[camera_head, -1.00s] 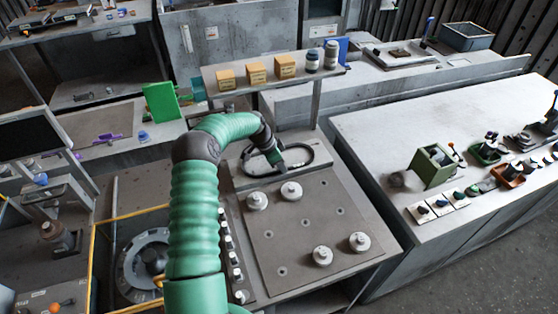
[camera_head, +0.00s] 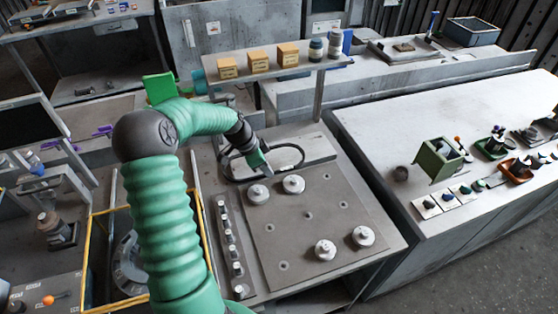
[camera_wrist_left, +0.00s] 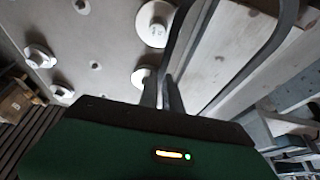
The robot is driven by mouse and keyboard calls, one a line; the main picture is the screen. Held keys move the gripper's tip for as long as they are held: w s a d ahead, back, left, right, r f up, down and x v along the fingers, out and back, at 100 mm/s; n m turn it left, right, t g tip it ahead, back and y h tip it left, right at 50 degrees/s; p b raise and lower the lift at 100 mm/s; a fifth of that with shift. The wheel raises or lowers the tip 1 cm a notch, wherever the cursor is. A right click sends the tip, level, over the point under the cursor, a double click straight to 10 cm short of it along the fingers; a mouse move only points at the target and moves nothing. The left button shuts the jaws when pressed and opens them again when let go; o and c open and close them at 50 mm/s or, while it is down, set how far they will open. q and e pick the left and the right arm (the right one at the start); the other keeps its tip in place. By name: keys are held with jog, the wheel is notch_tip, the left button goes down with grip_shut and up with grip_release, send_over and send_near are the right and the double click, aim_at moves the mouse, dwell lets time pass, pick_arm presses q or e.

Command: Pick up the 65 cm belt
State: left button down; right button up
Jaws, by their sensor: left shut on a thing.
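Whether the belt still touches the surface I cannot tell. My right gripper is in neither view.
White round pulleys (camera_head: 325,250) stand on the board, with a row of small pegs (camera_head: 233,252) along its left side. A shelf with yellow boxes (camera_head: 258,60) and jars (camera_head: 317,50) rises behind. A grey counter (camera_head: 375,130) lies right, past a gap.

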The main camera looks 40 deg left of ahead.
pick_arm(q)
jog(key=s, duration=0.3)
jog(key=s+d, duration=0.1)
jog(key=s, duration=0.1)
jog(key=shift+r, duration=0.35)
jog(key=shift+s+d+r, duration=0.1)
jog(key=shift+s+r, duration=0.05)
jog(key=shift+r, duration=0.1)
notch_tip(320, 180, up, 4)
jog(key=p, duration=0.4)
jog(key=shift+r+p, duration=0.2)
jog(key=shift+p, duration=0.1)
